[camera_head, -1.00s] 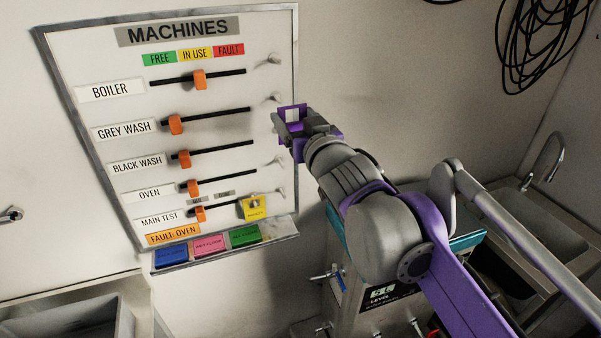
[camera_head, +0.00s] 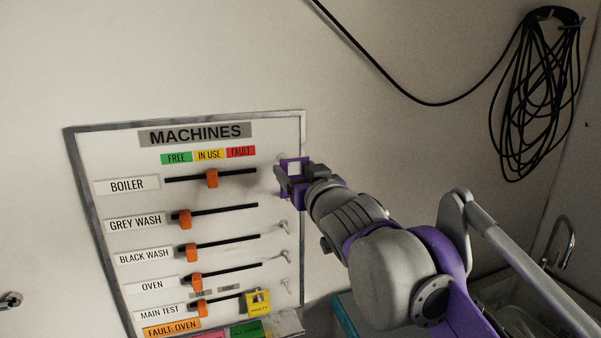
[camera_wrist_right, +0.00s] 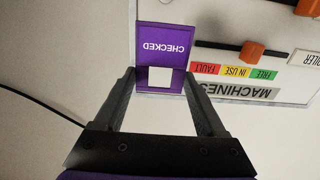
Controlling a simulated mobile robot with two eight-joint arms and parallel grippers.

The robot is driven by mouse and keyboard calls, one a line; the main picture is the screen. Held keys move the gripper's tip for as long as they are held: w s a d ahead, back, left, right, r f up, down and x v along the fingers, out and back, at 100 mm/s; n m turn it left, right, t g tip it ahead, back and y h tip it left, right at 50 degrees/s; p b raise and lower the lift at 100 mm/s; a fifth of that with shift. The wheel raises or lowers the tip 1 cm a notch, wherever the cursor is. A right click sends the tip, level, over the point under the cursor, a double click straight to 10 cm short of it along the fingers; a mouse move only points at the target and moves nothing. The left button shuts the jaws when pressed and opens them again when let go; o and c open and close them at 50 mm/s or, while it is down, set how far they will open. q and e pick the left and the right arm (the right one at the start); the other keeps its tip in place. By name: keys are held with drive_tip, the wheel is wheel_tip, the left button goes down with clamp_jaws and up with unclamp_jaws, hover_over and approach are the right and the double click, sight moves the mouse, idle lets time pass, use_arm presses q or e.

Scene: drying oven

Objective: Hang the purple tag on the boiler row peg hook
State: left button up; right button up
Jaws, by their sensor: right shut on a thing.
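The purple tag (camera_head: 305,161) is held in my right gripper (camera_head: 288,181), at the right edge of the machines board, level with the boiler row. In the right wrist view the tag (camera_wrist_right: 165,45) shows the word CHECKED upside down and a pale square opening, between the two fingers of the gripper (camera_wrist_right: 160,82). The boiler row peg hook cannot be made out; the gripper and tag cover that part of the board. I cannot tell whether the tag touches the hook. My left gripper is not in view.
The machines board (camera_head: 222,112) has several rows with orange sliders. Lower pegs (camera_head: 285,228) stick out below my gripper. A yellow tag (camera_head: 258,302) is at the main test row. A black cable coil (camera_head: 540,100) hangs at the right; the wall above the board is clear.

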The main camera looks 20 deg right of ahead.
drive_tip(key=shift+w+a+f+p, duration=0.15)
drive_tip(key=shift+w+f, duration=0.1)
drive_tip(key=shift+w, duration=0.9)
drive_tip(key=shift+w+d+f+p, duration=0.1)
drive_tip(key=shift+w+f, duration=0.1)
drive_tip(key=shift+w, duration=0.9)
drive_tip(key=shift+w+a+f+p, duration=0.15)
drive_tip(key=shift+w+f, duration=0.1)
drive_tip(key=shift+w, duration=0.9)
drive_tip(key=shift+d, duration=0.1)
drive_tip(key=o, duration=1.2)
drive_tip(key=shift+o, duration=0.2)
drive_tip(key=shift+s, duration=0.1)
